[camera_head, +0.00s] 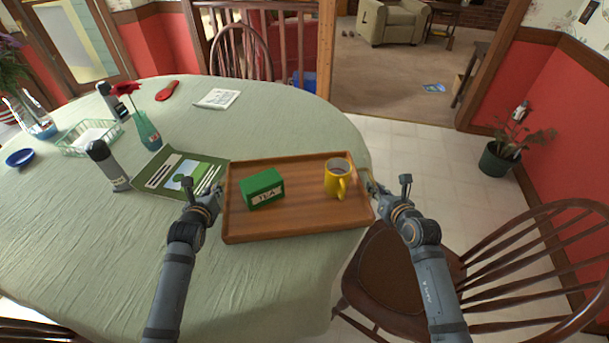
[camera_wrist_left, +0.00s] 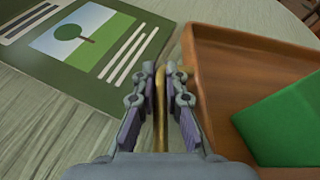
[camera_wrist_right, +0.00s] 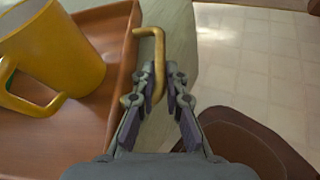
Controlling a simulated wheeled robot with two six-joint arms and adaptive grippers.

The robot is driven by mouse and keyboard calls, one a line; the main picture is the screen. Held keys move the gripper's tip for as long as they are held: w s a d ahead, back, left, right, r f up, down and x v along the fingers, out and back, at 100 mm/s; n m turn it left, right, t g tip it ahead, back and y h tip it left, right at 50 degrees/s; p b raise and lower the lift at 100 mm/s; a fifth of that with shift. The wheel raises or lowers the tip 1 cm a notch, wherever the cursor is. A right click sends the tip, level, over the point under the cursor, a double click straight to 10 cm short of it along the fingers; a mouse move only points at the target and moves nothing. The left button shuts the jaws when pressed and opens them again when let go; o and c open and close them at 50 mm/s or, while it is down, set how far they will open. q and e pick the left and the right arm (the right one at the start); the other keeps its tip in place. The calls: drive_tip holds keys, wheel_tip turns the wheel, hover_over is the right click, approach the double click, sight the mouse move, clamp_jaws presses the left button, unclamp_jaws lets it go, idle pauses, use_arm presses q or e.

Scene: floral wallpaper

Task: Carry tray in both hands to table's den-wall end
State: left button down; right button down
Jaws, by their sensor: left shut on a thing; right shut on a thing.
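The wooden tray (camera_head: 300,220) is at the right end of the oval table, near its edge. A green tea box (camera_head: 263,190) sits on its left part and a yellow mug (camera_head: 338,178) with dark contents stands upright on its right part. My left gripper (camera_head: 217,196) is at the tray's left side, shut on a brass handle (camera_wrist_left: 160,110). My right gripper (camera_head: 372,188) is at the right side, shut on the other brass handle (camera_wrist_right: 150,32). I cannot tell whether the tray touches the tablecloth.
A green placemat or booklet (camera_head: 160,178) lies close left of the tray. A dark bottle (camera_head: 108,166), a red flower in a green vase (camera_head: 146,130), a basket (camera_head: 72,150) and papers (camera_head: 217,98) stand or lie further left and back. A wooden chair (camera_head: 400,262) is at the right.

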use_arm(q)
drive_tip(key=shift+f+b, duration=0.35)
drive_tip(key=shift+f, duration=0.2)
use_arm(e)
drive_tip(key=shift+f, duration=0.55)
use_arm(q)
drive_tip(key=c, duration=1.4)
unclamp_jaws()
drive_tip(key=shift+r, duration=0.15)
use_arm(e)
drive_tip(key=c, duration=1.4)
unclamp_jaws()
drive_tip(key=shift+r, duration=0.15)
